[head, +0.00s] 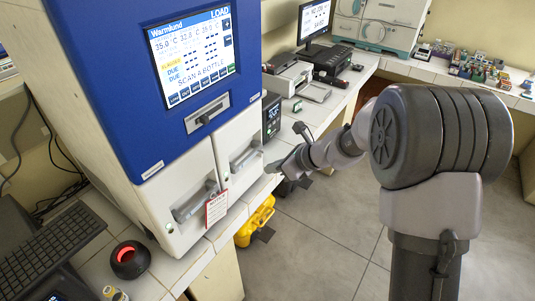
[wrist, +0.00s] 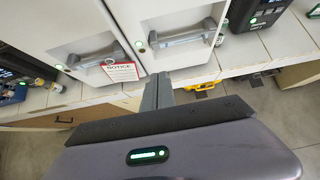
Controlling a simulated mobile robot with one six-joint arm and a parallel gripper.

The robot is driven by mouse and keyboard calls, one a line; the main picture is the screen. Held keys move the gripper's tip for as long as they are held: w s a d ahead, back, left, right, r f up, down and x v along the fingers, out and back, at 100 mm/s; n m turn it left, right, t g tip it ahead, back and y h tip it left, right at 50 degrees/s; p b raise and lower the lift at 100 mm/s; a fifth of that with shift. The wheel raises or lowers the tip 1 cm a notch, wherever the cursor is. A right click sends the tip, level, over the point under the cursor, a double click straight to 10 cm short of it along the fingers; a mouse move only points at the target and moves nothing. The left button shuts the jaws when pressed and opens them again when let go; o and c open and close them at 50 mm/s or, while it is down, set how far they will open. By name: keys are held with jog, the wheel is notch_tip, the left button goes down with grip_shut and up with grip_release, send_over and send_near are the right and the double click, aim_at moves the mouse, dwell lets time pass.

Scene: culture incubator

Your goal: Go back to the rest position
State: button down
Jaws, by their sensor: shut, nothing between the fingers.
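My gripper (wrist: 158,92) shows in the wrist view with its fingers together and nothing between them. It points toward the lower front of the incubator, near the gap between its two white doors. In the head view my gripper (head: 278,166) is at the end of my outstretched arm, just right of the incubator (head: 115,110). The incubator has a blue upper panel and a lit screen (head: 190,50) reading "LOAD" and "SCAN A BOTTLE". Both white doors, the left door (head: 190,195) and the right door (head: 238,140), look closed. A notice tag (head: 216,208) hangs from the left door's handle.
A keyboard (head: 50,245) and a round black device with a red glow (head: 130,260) are on the near bench. A yellow object (head: 255,222) is low beside the bench. Printers and a monitor (head: 314,20) line the back bench. The tiled floor (head: 330,240) is open.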

jog(key=s+d+r+n+h+b, duration=0.1)
jog(key=s+d+r+n+b, duration=0.25)
jog(key=s+n, duration=0.4)
jog(key=s+d+r+n+h+b, duration=0.15)
jog(key=s+n+b, duration=0.3)
jog(key=s, duration=0.55)
jog(key=s+d+f+n+h+b, duration=0.1)
jog(key=s+d+n+h+b, duration=0.1)
jog(key=s, duration=0.5)
jog(key=s+d+f+n+t+h+b, duration=0.1)
jog(key=s+d+f+n+b, duration=0.1)
jog(key=s+d+n, duration=0.3)
jog(key=shift+s+d+f+n+h+b, duration=0.2)
jog(key=shift+s+d+n+h+b, duration=0.15)
jog(key=shift+s+d+b, duration=0.45)
